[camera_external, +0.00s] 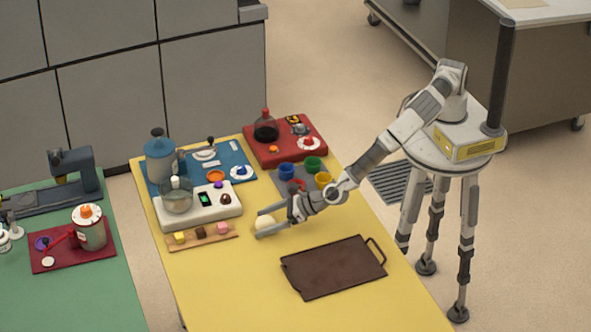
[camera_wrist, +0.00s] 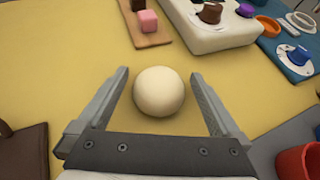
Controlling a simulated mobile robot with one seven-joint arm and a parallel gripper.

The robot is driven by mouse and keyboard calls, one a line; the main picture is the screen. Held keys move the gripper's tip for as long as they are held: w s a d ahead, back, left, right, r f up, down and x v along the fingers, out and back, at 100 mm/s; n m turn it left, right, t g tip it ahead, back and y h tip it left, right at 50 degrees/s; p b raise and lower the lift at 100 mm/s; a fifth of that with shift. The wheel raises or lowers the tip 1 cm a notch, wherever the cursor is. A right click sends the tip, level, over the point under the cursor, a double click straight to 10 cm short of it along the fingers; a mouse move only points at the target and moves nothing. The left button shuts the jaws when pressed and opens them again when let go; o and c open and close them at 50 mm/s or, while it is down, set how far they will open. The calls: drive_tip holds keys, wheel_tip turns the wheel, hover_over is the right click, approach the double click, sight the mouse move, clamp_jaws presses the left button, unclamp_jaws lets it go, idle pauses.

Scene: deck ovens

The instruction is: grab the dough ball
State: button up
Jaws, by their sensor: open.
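The dough ball (camera_wrist: 159,91) is a pale cream sphere on the yellow table (camera_wrist: 70,90). In the external view the dough ball (camera_external: 265,223) shows near the middle of the table, partly hidden by my gripper. My gripper (camera_external: 268,222) reaches in low from the right, with a finger on each side of the ball. In the wrist view my gripper (camera_wrist: 159,75) is open, and the ball sits between its two fingers with a visible gap on both sides. Whether the fingertips touch the table cannot be told.
A brown tray (camera_external: 333,268) with a handle lies in front of my arm. A wooden board (camera_external: 200,237) with small cubes and a white appliance (camera_external: 199,206) stand left of the ball. Several coloured cups (camera_external: 286,170) are behind. Bare table lies around the ball.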

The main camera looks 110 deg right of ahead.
drive_tip(key=c, duration=1.1)
drive_tip(key=shift+c, duration=0.4)
drive_tip(key=shift+r, duration=0.15)
